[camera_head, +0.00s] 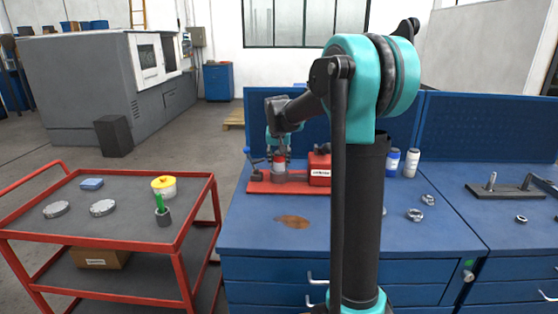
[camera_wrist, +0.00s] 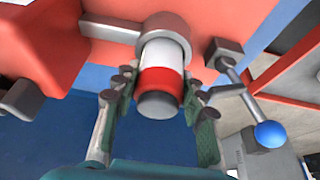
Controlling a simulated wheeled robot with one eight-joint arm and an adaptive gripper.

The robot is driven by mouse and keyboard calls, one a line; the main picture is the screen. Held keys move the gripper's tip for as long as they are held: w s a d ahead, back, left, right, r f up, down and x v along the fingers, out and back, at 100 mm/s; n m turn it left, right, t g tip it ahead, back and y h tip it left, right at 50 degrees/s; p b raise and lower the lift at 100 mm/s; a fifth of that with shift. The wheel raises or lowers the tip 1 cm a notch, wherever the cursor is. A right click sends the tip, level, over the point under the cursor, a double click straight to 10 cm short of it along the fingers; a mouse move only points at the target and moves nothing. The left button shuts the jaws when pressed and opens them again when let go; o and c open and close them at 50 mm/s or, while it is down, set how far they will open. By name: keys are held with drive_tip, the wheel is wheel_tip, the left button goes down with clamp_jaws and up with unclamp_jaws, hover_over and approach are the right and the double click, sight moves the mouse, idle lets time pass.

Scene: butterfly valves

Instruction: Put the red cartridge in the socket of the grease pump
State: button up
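The red cartridge (camera_wrist: 160,80), white with a red band and a grey end, stands with its far end at the round grey socket (camera_wrist: 164,30) of the grease pump in the wrist view. It looks lined up with the socket; how deep it sits is hidden. The red grease pump (camera_head: 319,168) is on the blue bench in the head view, with the cartridge (camera_head: 279,165) upright on its base. My gripper (camera_wrist: 160,92) has one finger on each side of the cartridge, with small gaps visible. My gripper (camera_head: 281,148) is small and partly hidden in the head view.
A lever with a blue ball (camera_wrist: 269,134) is close to the right finger. A red cart (camera_head: 110,240) at left holds a green cartridge (camera_head: 160,202) in a dark cup, a yellow-lidded tub (camera_head: 163,186) and discs. Bottles (camera_head: 411,162) stand right of the pump.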

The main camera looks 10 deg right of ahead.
drive_tip(key=o, duration=0.4)
drive_tip(key=v, duration=1.2)
drive_tip(key=shift+w+r, duration=0.1)
drive_tip(key=shift+r, duration=0.05)
